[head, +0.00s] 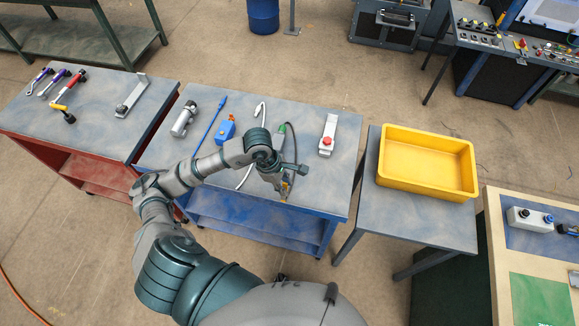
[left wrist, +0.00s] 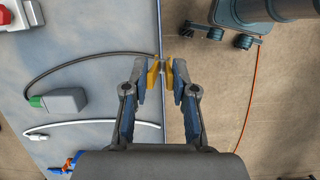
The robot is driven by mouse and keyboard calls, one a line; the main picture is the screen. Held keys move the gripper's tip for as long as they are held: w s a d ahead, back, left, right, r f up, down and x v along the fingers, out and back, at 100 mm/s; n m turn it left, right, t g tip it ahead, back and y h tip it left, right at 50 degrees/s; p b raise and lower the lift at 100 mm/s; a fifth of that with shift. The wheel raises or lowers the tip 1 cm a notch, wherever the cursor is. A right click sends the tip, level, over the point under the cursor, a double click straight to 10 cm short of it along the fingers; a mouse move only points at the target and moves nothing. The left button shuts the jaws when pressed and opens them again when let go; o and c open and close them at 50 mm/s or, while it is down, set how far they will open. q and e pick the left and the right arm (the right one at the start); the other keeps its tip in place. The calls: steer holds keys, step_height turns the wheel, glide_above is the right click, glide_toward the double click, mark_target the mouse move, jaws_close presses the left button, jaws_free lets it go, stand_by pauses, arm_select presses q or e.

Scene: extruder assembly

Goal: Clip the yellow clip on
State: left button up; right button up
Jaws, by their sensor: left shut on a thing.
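My left gripper (left wrist: 161,95) is shut on the yellow clip (left wrist: 154,76), which shows as yellow pieces between its blue fingertips in the left wrist view. In the head view the left gripper (head: 284,190) is over the front edge of the blue cart (head: 310,190), with a small orange-yellow spot at its tip. In the left wrist view the clip is over the cart's edge, near the end of a dark cable (left wrist: 85,63) with a green-and-grey connector (left wrist: 60,101). I cannot tell whether clip and cable touch. My right gripper is not in view.
A white cable (left wrist: 95,123), a blue device (head: 225,131), a grey cylinder (head: 184,119) and a red-button unit (head: 327,136) lie on the blue cart. A yellow bin (head: 426,187) stands on a table to the right. Hand tools (head: 55,85) lie on the red cart.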

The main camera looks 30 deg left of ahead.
arm_select(q)
steer(key=shift+w+d+r+n, duration=0.3)
steer(key=shift+w+r+n, duration=0.05)
steer(key=shift+r+n, duration=0.15)
steer(key=shift+s+a, duration=0.15)
steer(key=shift+a, duration=0.1)
steer(key=shift+f+b, duration=0.1)
steer(key=shift+b, duration=0.2)
steer(key=shift+f+b, duration=0.65)
steer(key=shift+b, duration=0.05)
steer(key=b+x, duration=0.3)
steer(key=shift+a+f, duration=0.15)
steer(key=shift+a, duration=0.05)
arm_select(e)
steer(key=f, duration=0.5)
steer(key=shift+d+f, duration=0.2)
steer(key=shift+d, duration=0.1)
